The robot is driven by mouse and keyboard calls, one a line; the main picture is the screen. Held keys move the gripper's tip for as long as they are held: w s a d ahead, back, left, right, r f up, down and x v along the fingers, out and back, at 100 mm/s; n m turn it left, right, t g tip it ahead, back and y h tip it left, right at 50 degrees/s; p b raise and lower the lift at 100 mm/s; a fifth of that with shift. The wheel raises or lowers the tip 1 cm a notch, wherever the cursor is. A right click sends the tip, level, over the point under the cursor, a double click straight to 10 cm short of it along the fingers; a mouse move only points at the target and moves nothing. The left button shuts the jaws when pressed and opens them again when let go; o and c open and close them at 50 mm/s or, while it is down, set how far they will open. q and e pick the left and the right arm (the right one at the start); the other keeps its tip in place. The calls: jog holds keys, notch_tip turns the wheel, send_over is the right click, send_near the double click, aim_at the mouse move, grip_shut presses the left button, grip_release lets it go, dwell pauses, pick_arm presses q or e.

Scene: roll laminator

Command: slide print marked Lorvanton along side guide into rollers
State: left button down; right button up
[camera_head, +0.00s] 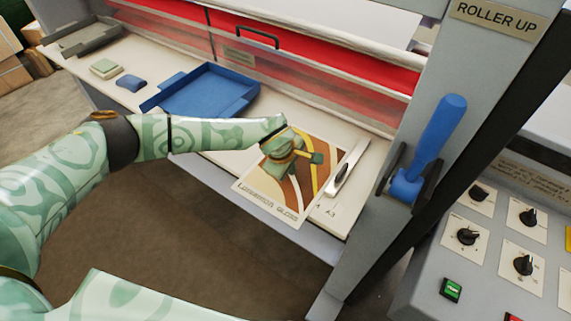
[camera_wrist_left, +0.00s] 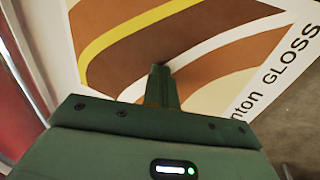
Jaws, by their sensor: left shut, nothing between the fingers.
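The print marked Lorvanton GLOSS (camera_head: 275,205) lies on the pale feed table in the head view, with brown, orange, yellow and white curves. Its lettered edge faces the table's front edge. My left gripper (camera_head: 316,157) is shut and empty over the print, its arm coming from the left. In the left wrist view, the shut fingertips (camera_wrist_left: 160,71) are at the print (camera_wrist_left: 190,50), on or just above its surface; I cannot tell if they touch. The side guide (camera_head: 346,170) is a pale strip close along the print's right side. The rollers lie behind the red-and-clear front and are not clearly seen.
A blue tray (camera_head: 205,92) sits left of the print, with a blue item (camera_head: 131,83) and a pale green stack (camera_head: 105,68) further left. A blue lever (camera_head: 435,140) stands right on the machine frame, beside a control panel (camera_head: 500,235) with knobs.

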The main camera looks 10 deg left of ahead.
aim_at(305, 160)
pick_arm(q)
jog(key=shift+w+d+f+b, duration=0.15)
jog(key=shift+w+d+b, duration=0.2)
jog(key=shift+w+b, duration=0.35)
jog(key=shift+w+d+f+b, duration=0.1)
jog(key=shift+w+d+b, duration=0.2)
jog(key=shift+w+b, duration=0.3)
jog(key=shift+w+d+r+b, duration=0.1)
jog(key=shift+w+d+b, duration=0.1)
jog(key=shift+w+b, duration=0.15)
jog(key=shift+r, duration=0.15)
jog(key=shift+d, duration=0.1)
jog(key=w+b, duration=0.1)
jog(key=w+d+b, duration=0.1)
jog(key=b, duration=0.1)
jog(key=shift+w+f, duration=0.2)
jog(key=shift+w, duration=0.2)
jog(key=shift+w+d+r+b, duration=0.1)
jog(key=shift+w+d+b, duration=0.1)
jog(key=shift+w+b, duration=0.3)
jog(key=shift+r, duration=0.15)
